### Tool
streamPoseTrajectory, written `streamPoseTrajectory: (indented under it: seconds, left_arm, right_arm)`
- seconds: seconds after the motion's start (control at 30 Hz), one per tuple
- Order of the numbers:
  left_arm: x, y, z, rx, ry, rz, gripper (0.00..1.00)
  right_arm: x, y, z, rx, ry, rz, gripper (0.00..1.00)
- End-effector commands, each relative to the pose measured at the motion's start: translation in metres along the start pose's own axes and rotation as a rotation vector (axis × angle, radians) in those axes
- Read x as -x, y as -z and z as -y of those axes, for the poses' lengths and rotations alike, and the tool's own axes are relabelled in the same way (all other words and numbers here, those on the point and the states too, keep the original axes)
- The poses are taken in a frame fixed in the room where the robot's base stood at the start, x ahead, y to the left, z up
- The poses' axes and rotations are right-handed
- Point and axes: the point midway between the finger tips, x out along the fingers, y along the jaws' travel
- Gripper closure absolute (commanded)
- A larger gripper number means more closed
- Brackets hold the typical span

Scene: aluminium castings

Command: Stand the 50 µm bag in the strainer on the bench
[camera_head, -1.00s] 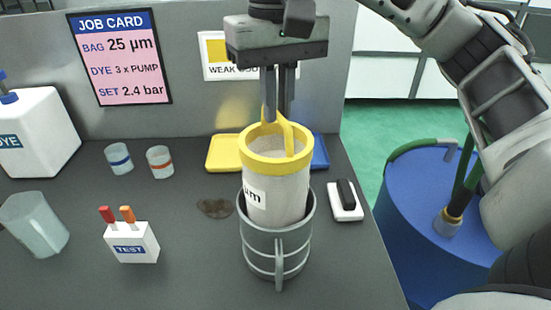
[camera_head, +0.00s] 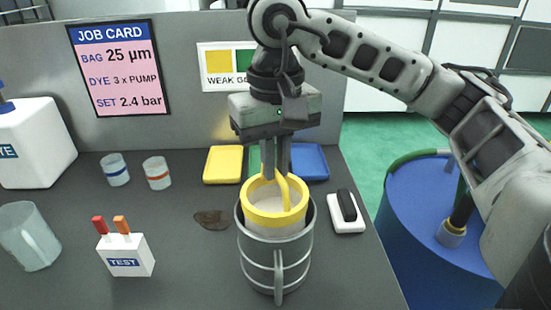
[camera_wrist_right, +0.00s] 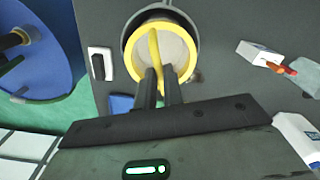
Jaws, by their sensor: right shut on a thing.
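The filter bag (camera_head: 276,215), white with a yellow rim and an upright yellow loop handle, is inside the grey wire-banded strainer (camera_head: 275,265) on the bench. In the right wrist view the fingers (camera_wrist_right: 160,82) close around the yellow handle (camera_wrist_right: 154,45), with the strainer rim (camera_wrist_right: 128,32) around the bag. My left gripper is not in view.
A black-and-white object (camera_head: 346,212) lies right of the strainer. Yellow (camera_head: 222,165) and blue (camera_head: 310,162) trays are behind. A TEST block (camera_head: 126,258), two small cups, a clear jug (camera_head: 28,238) and a white container stand left. The job card (camera_head: 120,68) reads 25 µm.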

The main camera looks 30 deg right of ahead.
Motion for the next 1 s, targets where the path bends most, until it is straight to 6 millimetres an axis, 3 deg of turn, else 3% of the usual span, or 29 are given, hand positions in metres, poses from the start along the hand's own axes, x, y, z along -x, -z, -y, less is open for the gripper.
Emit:
streamPoseTrajectory:
  seconds: [0.03, 0.1, 0.5, 1.0]
  left_arm:
    - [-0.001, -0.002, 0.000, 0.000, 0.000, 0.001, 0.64]
    - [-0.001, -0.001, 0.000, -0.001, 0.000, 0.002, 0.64]
    - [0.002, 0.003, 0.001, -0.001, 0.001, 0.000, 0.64]
    - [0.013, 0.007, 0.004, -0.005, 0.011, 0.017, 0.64]
  right_arm:
    - [-0.002, 0.000, 0.000, 0.000, 0.000, 0.001, 0.85]
    - [-0.001, 0.000, 0.000, 0.000, 0.000, 0.001, 0.69]
    - [0.007, 0.000, 0.000, 0.000, 0.001, -0.001, 0.69]
    - [0.107, 0.001, 0.000, 0.000, 0.000, -0.003, 0.69]
